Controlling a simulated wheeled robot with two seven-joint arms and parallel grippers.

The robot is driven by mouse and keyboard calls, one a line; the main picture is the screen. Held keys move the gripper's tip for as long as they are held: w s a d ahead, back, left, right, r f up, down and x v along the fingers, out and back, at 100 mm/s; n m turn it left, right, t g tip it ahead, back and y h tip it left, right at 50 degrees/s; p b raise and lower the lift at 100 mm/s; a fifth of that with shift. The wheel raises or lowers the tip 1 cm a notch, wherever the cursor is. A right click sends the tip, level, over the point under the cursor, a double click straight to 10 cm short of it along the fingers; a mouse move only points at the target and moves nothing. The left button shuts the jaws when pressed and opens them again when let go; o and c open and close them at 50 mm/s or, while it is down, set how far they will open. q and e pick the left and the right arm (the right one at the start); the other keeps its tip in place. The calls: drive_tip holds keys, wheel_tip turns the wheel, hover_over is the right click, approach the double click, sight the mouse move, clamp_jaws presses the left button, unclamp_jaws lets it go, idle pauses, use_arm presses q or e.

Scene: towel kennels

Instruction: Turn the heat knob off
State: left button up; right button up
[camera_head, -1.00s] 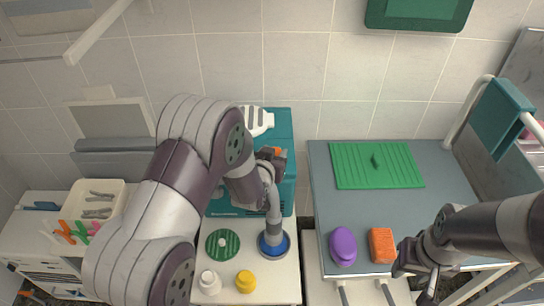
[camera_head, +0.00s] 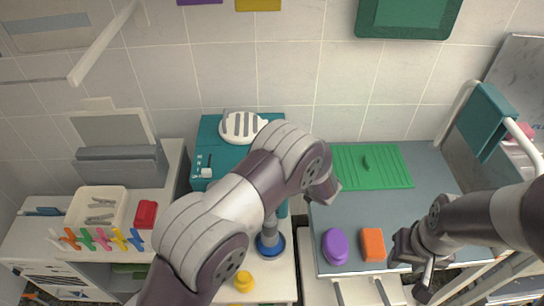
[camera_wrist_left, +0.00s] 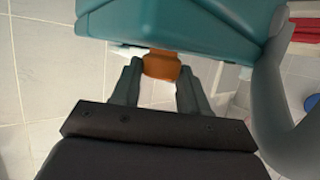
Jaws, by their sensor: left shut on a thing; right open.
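A teal machine (camera_head: 208,132) stands against the tiled wall, with a white vented piece on top and a small white control on its left side. Its teal body fills the top of the left wrist view (camera_wrist_left: 180,22). An orange knob (camera_wrist_left: 162,66) sticks out at its edge there. My left gripper (camera_wrist_left: 160,82) has its two fingers on either side of the orange knob and is shut on it. My own arm hides this spot in the head view. My right gripper (camera_head: 408,266) is open and empty beside the orange block on the right counter.
A purple piece (camera_head: 335,246) and an orange block (camera_head: 372,245) lie at the grey counter's front, with a green ribbed board (camera_head: 385,166) behind. A blue round base (camera_head: 270,245) and yellow jar (camera_head: 244,281) stand below the machine. A tray (camera_head: 98,208) and colored clips are left.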

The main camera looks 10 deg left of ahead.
use_arm(q)
drive_tip(key=shift+w+r+n+g+y, duration=0.1)
drive_tip(key=shift+w+n+g+y, duration=0.1)
drive_tip(key=shift+n+g+y, duration=0.65)
drive_tip(key=shift+n, duration=0.25)
drive_tip(key=o, duration=1)
drive_tip(key=shift+o, duration=0.2)
drive_tip(key=shift+g, duration=0.25)
drive_tip(key=shift+d, duration=0.1)
drive_tip(key=b+v, duration=0.1)
drive_tip(key=v, duration=1.1)
drive_tip(key=shift+s+r, duration=0.15)
drive_tip(key=shift+s, duration=0.1)
drive_tip(key=shift+d, duration=0.1)
